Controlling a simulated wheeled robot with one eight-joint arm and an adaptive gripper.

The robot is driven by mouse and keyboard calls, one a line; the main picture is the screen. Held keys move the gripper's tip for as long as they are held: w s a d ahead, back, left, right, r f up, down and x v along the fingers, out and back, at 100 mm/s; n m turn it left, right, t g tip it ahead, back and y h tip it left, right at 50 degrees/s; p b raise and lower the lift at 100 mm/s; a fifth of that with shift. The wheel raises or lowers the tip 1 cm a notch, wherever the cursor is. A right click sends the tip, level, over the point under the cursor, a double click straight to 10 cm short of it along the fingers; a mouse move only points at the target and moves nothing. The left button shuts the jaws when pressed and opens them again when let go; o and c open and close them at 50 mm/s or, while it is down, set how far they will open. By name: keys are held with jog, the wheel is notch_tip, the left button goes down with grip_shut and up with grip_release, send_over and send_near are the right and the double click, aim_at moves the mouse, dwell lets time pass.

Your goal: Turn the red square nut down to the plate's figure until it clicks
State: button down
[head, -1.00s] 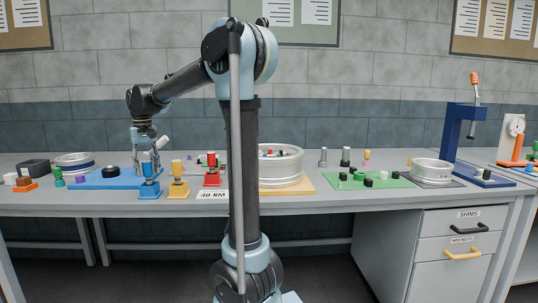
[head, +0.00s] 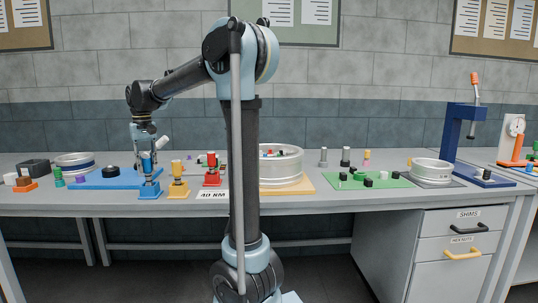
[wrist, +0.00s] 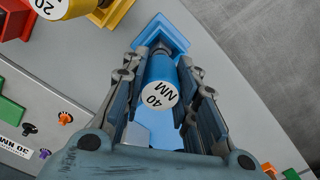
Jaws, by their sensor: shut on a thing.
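My gripper (head: 147,158) is at the left of the bench, shut on the blue 40 NM tool. In the wrist view the fingers (wrist: 155,110) lie along both sides of this blue tool (wrist: 160,80), whose white end reads "40 NM". The tool stands in or just over its blue base (wrist: 163,33); I cannot tell which. The plate (head: 213,194) on the bench front reads "40 NM". A silver wheel (head: 281,172) sits on an orange board behind my arm, with small coloured parts inside its rim. I cannot make out which is the red square nut.
A yellow tool (head: 178,170) and a red tool (head: 212,165) stand close to the right of my gripper. A blue board (head: 100,182) lies to its left. A green mat (head: 395,182) with small parts and a blue press (head: 462,140) are at right.

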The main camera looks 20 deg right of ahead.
jog(key=shift+r, duration=1.8)
jog(key=shift+s, duration=0.1)
